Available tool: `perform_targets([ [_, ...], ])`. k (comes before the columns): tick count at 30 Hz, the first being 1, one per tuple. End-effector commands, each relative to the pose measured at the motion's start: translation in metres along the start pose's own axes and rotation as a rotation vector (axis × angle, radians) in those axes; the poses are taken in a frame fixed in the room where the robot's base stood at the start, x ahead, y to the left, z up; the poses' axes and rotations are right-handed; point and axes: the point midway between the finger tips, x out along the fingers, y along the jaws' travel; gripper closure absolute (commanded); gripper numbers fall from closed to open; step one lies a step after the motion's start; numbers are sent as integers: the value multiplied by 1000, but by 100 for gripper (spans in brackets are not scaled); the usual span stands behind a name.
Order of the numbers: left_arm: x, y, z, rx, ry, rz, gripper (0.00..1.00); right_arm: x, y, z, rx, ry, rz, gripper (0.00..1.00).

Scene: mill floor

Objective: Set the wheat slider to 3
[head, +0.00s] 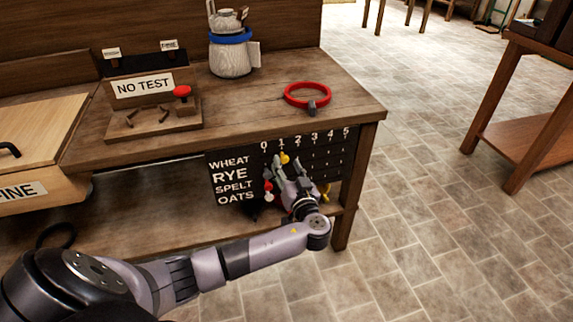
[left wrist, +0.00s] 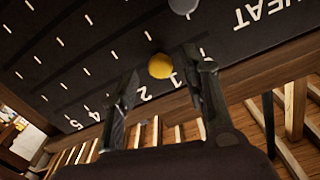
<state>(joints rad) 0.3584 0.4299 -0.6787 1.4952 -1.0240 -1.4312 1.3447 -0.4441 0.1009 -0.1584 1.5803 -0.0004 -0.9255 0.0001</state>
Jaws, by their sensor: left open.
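The slider board (head: 225,180) hangs on the front of the bench, with rows WHEAT, RYE, SPELT and OATS and columns 0 to 5. A round yellow knob (head: 284,158) sits in the top row, wheat, at about column 1. My left gripper (head: 282,172) is open just in front of it. In the left wrist view the yellow knob (left wrist: 161,66) shows between and beyond the fingertips, near the numeral 1. I cannot tell whether either finger touches it. A grey knob (left wrist: 184,6) shows at the top of that view. My right gripper is not in view.
A red knob (head: 268,187) is on the board, left of my gripper. Free floor lies to the right.

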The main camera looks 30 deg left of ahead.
Motion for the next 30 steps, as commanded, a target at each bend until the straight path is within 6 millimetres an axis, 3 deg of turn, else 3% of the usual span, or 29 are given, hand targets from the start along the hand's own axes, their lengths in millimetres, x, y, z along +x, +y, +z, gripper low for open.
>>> perform_targets([
  [4, 10, -1, 0, 0, 0, -1, 58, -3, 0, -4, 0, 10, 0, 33],
  [13, 12, 0, 0, 0, -1, -1, 58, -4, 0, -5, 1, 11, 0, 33],
  [30, 12, 0, 0, 0, -1, 0, 96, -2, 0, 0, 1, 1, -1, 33],
])
